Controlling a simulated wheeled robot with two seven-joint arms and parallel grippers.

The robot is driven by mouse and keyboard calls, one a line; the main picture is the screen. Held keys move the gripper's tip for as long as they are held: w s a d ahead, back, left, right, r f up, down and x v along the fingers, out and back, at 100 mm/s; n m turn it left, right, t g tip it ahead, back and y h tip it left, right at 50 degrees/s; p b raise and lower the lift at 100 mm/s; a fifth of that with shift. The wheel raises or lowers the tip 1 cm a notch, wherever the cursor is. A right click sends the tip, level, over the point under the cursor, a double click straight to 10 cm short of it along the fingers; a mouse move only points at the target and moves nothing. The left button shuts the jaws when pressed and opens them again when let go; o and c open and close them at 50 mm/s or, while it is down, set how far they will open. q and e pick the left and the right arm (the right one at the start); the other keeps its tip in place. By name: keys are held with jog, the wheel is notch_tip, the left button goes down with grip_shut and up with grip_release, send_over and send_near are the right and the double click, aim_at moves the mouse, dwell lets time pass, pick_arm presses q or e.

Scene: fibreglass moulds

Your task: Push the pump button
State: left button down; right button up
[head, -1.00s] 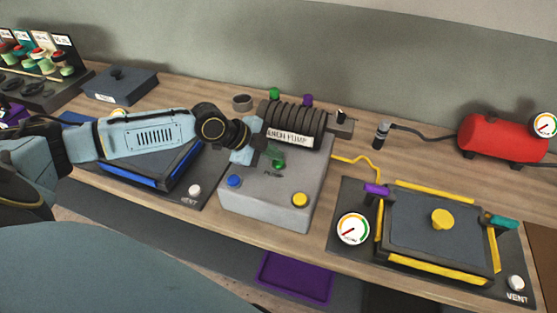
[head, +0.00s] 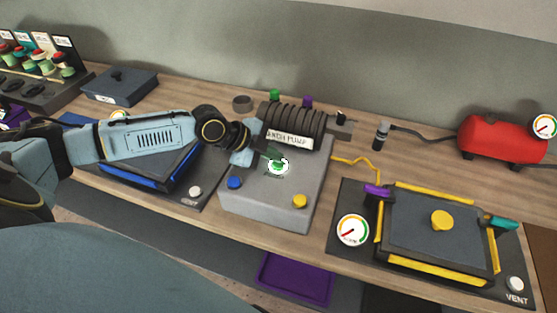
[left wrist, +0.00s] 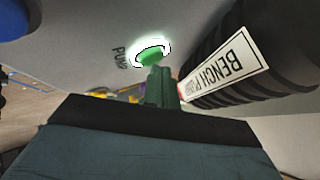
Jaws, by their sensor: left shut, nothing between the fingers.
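The bench pump (head: 265,198) is a grey box with a black ribbed motor labelled "BENCH PUMP". Its green pump button (head: 279,168) is on the top face, with a bright white ring around it. The button and ring also show in the left wrist view (left wrist: 151,57), next to the word "PUMP". My left gripper (head: 273,155) is shut and empty, with its fingertips at the button. In the left wrist view the shut fingertips (left wrist: 160,76) overlap the button's near edge, so I cannot tell whether they touch. My right gripper is out of view.
A blue knob (head: 234,182) and a yellow knob (head: 300,201) are on the pump's front corners. A yellow-clamped mould (head: 440,262) with a gauge lies at right. A blue-edged mould (head: 150,178) lies under my left arm. A red tank (head: 490,138) stands at the back right.

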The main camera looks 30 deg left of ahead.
aim_at(274, 164)
pick_arm(q)
notch_tip(274, 164, up, 6)
jog(key=p, duration=0.5)
jog(key=shift+r, duration=0.1)
